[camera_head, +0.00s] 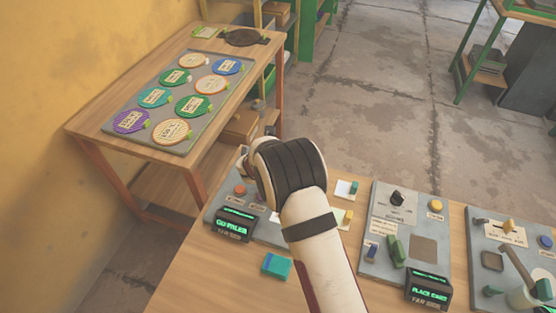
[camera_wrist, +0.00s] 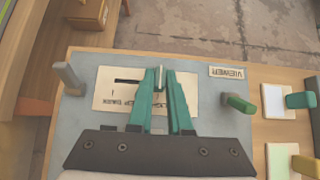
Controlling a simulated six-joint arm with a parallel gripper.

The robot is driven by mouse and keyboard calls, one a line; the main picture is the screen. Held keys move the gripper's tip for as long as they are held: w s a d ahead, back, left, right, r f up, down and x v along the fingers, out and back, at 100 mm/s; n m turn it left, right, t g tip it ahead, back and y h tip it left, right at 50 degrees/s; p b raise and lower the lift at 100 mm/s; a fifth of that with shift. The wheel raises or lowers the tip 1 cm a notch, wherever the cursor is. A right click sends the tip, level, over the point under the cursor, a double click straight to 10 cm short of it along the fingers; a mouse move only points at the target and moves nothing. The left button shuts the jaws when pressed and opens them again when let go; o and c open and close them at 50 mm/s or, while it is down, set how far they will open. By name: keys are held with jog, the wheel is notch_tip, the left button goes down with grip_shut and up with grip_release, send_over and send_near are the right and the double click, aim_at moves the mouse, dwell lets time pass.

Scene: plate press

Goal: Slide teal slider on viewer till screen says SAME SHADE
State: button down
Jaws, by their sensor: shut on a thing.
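The viewer is the grey panel (camera_wrist: 215,75) under my gripper; in the head view my arm covers much of it. Its screen (camera_head: 232,224) shows green text that seems to read GO PALER, with a smaller, unclear line below. My gripper (camera_wrist: 160,72) is shut over the slot on the viewer's cream label (camera_wrist: 118,92), pointing down at it. A thin pale piece shows between the teal fingertips, where the slider is mostly hidden; its colour is hard to tell. In the head view my wrist hides the fingers.
A green knob (camera_wrist: 238,104) and a grey post (camera_wrist: 68,77) stand on the viewer. Pale cards (camera_wrist: 278,103) with coloured grips lie at its right. A teal block (camera_head: 276,265) lies in front. Another panel (camera_head: 378,225) stands further right. A side table (camera_head: 88,128) holds round plates.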

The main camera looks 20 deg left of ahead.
jog(key=shift+d, duration=1.75)
jog(key=c, duration=0.8)
grip_release()
jog(key=shift+c, duration=0.2)
jog(key=v, duration=1.6)
jog(key=shift+w, duration=0.1)
